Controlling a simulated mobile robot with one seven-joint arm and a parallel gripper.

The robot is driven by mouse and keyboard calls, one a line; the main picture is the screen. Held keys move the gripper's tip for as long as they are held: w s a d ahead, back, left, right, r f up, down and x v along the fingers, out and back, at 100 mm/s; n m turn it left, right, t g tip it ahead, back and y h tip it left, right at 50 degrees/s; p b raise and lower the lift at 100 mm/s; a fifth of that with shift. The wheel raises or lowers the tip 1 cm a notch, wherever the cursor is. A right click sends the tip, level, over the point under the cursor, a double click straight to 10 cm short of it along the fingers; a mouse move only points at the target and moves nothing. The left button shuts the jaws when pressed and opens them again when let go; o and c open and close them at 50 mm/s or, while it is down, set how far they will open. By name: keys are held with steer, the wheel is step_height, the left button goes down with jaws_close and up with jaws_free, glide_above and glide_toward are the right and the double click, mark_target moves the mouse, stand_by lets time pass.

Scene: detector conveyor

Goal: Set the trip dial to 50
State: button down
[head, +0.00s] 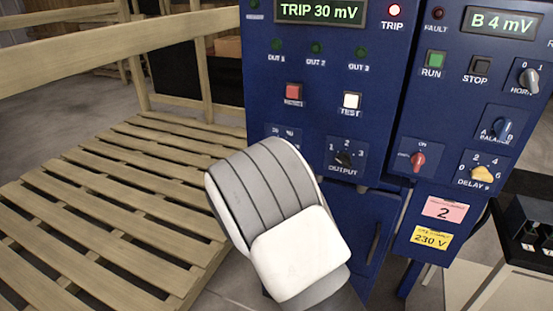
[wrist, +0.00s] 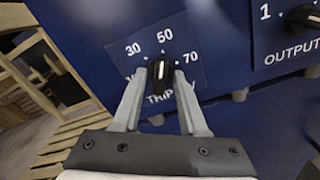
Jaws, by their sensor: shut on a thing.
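The trip dial (wrist: 160,76) is a black knob on a blue panel, with 30, 50 and 70 around it and a partly hidden mark at lower left. Its white line points roughly up, near the 50 side; the exact setting is hard to tell. My gripper (wrist: 161,73) is shut on the dial, one grey finger at each side. In the head view my white and grey wrist covers the dial, and only the tops of its scale numbers show. The green display (head: 320,11) reads TRIP 30 mV.
The OUTPUT knob (head: 343,158) is just right of the trip dial. A red button (head: 293,93) and the white TEST button (head: 351,100) are above. A second panel with a red switch (head: 417,161) and a yellow DELAY knob (head: 482,173) stands right. A wooden pallet (head: 110,200) lies left.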

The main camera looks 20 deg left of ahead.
steer(key=shift+m, duration=0.3)
steer(key=c, duration=0.8)
jaws_free()
steer(key=s, duration=0.5)
steer(key=s+a, duration=0.1)
steer(key=s, duration=0.5)
steer(key=s+p, duration=0.1)
steer(key=s, duration=0.5)
steer(key=shift+s+a, duration=0.2)
